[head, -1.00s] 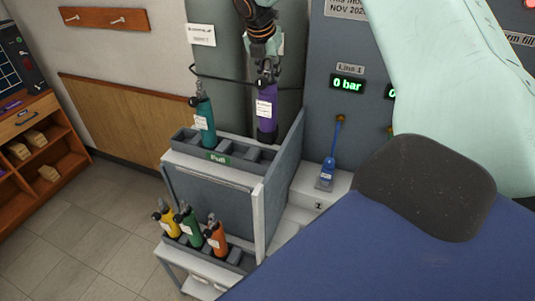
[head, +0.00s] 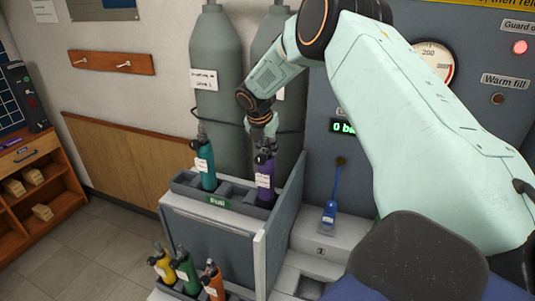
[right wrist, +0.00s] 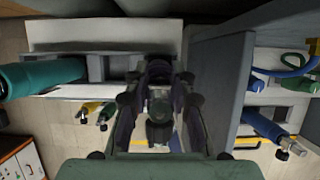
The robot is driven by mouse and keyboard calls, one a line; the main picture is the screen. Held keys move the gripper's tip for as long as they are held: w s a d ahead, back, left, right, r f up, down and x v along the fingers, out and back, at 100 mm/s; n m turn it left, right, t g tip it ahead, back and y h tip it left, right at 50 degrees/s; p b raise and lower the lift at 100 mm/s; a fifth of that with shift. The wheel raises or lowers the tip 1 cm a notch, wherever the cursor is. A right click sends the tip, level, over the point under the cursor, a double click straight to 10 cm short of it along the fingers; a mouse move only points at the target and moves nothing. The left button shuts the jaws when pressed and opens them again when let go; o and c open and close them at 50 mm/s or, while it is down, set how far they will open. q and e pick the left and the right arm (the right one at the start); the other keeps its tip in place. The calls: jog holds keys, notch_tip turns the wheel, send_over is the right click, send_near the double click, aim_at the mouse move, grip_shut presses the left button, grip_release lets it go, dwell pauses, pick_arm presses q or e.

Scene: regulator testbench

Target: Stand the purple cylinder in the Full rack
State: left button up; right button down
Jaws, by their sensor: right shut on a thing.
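The purple cylinder (head: 265,182) is upright at the right end of the upper rack with the green "Full" label (head: 217,203). Its lower end is down among the rack's compartments; whether it rests on the floor of one cannot be seen. My right gripper (head: 264,143) is shut on the cylinder's top, at the valve. In the right wrist view the fingers (right wrist: 160,108) close around the dark valve top, and the body below is mostly hidden. A teal cylinder (head: 206,168) stands at the left end of the same rack. My left gripper is out of view.
A grey side panel (head: 283,205) rises close to the right of the purple cylinder. Tall grey tanks (head: 216,75) stand behind the rack. Yellow, green and orange cylinders (head: 186,270) stand in the lower rack. A blue cylinder (head: 330,213) is on the bench to the right.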

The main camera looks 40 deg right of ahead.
aim_at(266, 174)
jog(key=shift+x, duration=1.1)
jog(key=shift+s+a+f, duration=0.1)
jog(key=shift+f, duration=0.1)
jog(key=shift+s+a+r, duration=0.2)
jog(key=shift+s, duration=0.1)
jog(key=shift+f, duration=0.15)
jog(key=c, duration=1.4)
grip_release()
jog(key=shift+w+f, duration=0.2)
jog(key=shift+f, duration=0.05)
jog(key=shift+o, duration=1.4)
jog(key=shift+d, duration=0.1)
jog(key=shift+s+r, duration=0.2)
jog(key=shift+s, duration=0.05)
